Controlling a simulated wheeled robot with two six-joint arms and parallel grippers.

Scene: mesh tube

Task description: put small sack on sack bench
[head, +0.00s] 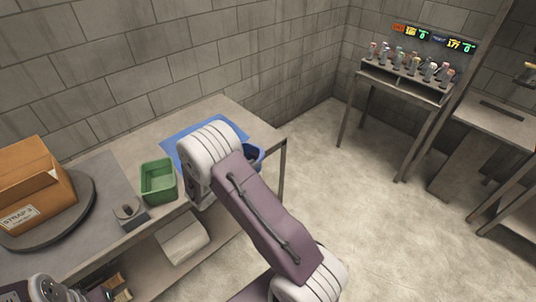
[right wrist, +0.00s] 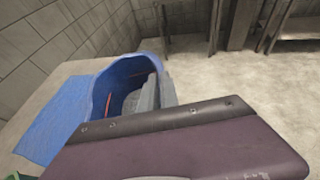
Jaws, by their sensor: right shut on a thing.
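My right arm reaches from the bottom right over the bench (head: 222,108) at the left. My right gripper (head: 202,198) is mostly hidden behind its wrist, at the bench's front edge. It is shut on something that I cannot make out. The right wrist view shows a blue bin (right wrist: 98,90) just beyond a purple part with a dark riveted edge. A grey piece (right wrist: 150,95) shows at the bin's right side. I cannot identify the small sack or which bench is the sack bench.
A cardboard box (head: 35,190) stands on a round dark plate at the left. A green bin (head: 158,182) and a small grey block (head: 130,212) stand near it. A blue mat (head: 180,140) lies behind my wrist. A whitish bundle (head: 183,240) is below the bench top.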

